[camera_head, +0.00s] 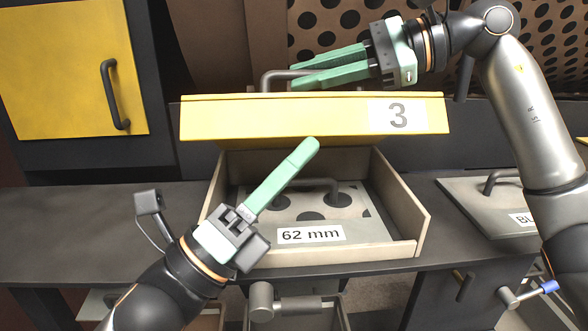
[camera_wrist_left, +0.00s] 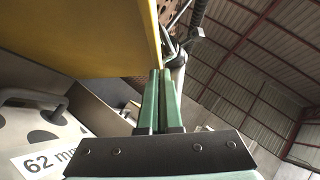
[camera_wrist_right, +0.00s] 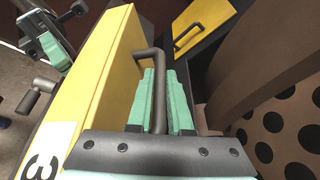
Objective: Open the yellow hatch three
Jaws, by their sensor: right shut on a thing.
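Another yellow hatch with a handle (camera_head: 55,65) is at the left. The perforated drum (camera_head: 340,22) stands behind. A grey panel with a handle (camera_head: 470,205) lies at the right.

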